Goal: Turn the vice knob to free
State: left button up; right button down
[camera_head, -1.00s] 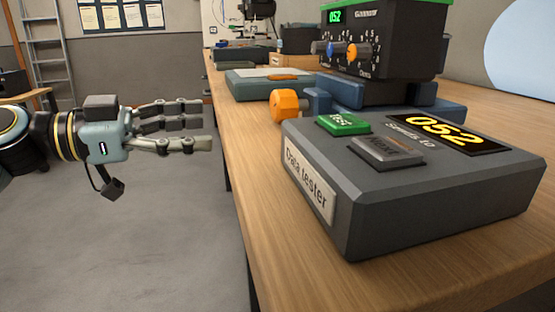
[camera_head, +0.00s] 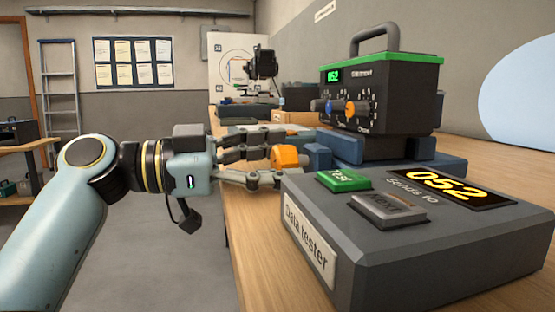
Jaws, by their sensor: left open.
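The orange vice knob (camera_head: 288,157) sits at the left end of the blue vice (camera_head: 385,165) on the bench. The vice stands under a dark box with a green top (camera_head: 382,92), a handle and small knobs. My left gripper (camera_head: 283,157) is open, its fingers reaching right to the orange knob. The fingers lie beside and in front of the knob and hide part of its left side. I cannot tell whether they touch it. My right gripper is not in view.
A grey data tester (camera_head: 400,260) with a green test button (camera_head: 343,181), a grey button (camera_head: 388,210) and a yellow 052 display (camera_head: 447,186) fills the bench's near right. More equipment stands farther back. The floor left of the bench is clear.

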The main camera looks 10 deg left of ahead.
pick_arm(q)
jog(key=shift+d, duration=0.2)
jog(key=c, duration=1.2)
jog(key=n+p, duration=0.2)
jog(key=n, duration=0.1)
jog(key=shift+w+r+n, duration=0.1)
jog(key=shift+n, duration=0.3)
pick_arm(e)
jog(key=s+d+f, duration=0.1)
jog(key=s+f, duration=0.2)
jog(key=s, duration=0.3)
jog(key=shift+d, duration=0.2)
pick_arm(q)
jog(key=o, duration=1.2)
jog(key=shift+a, duration=0.1)
